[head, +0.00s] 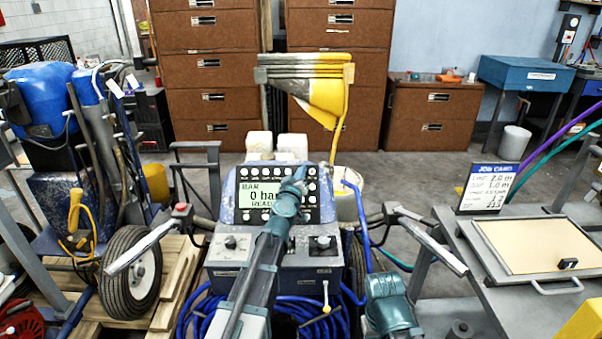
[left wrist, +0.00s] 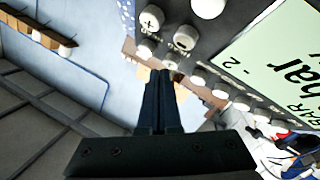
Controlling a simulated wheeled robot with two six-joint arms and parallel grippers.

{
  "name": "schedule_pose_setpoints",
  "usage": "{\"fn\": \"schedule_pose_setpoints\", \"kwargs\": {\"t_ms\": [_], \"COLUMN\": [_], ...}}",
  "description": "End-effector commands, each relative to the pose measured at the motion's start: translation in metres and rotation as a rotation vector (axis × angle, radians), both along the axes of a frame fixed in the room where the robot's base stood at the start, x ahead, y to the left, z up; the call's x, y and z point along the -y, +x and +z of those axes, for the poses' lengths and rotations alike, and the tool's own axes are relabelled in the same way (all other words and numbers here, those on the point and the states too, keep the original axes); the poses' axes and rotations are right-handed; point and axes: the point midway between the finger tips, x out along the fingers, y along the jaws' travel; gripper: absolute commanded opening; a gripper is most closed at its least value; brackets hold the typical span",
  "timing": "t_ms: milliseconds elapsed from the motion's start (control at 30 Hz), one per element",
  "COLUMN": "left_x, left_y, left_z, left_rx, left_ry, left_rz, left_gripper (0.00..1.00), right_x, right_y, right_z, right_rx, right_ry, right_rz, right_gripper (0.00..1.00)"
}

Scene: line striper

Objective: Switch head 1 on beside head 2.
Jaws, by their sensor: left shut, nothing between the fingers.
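The striper's control panel (head: 277,196) stands upright at the centre, with a pale green display (head: 258,195) reading "BAR", "0 bar" and what looks like "READY". Rows of round white buttons (head: 313,188) surround the display; their labels are too small to tell which belong to head 1 or head 2. My left gripper (head: 300,174) is shut and empty, in front of the panel's upper right part, hiding some buttons. In the left wrist view its closed fingers (left wrist: 163,75) point toward a row of buttons (left wrist: 187,37); contact cannot be told.
Below the panel is a grey box (head: 275,250) with knobs, between two handlebars. Coiled blue hose (head: 205,315) hangs below. A job card (head: 490,187) and a tan-topped board (head: 525,250) are on the right bench. A wheeled machine (head: 55,130) stands left.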

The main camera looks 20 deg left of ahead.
Motion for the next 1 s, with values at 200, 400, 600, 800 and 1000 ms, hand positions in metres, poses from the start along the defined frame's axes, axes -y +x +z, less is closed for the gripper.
{"fn": "schedule_pose_setpoints", "kwargs": {"t_ms": [200, 400, 600, 800, 1000], "left_x": [-0.0001, -0.0005, -0.0009, -0.0014, -0.0018], "left_y": [0.0003, 0.0018, 0.0034, 0.005, 0.0065], "left_z": [-0.0004, -0.002, -0.0037, -0.0052, -0.0069], "left_rx": [0.0, 0.0, 0.0, 0.0, 0.0], "left_ry": [0.0, 0.0, -0.001, -0.001, -0.001], "left_rz": [0.0, 0.0, 0.0, 0.0, 0.0], "left_gripper": [0.0, 0.0, 0.0, 0.0, 0.0], "right_x": [0.0, 0.0, 0.0, 0.0, 0.0001], "right_y": [0.0, 0.0, 0.0, 0.0, 0.0], "right_z": [-0.0004, -0.002, -0.0036, -0.0052, -0.0069], "right_rx": [0.0, 0.0, 0.0, 0.0, 0.0], "right_ry": [0.0, 0.0, 0.0, 0.0, 0.0], "right_rz": [0.0, 0.0, 0.0, 0.0, 0.0], "right_gripper": [0.5, 0.5, 0.5, 0.5, 0.5]}}
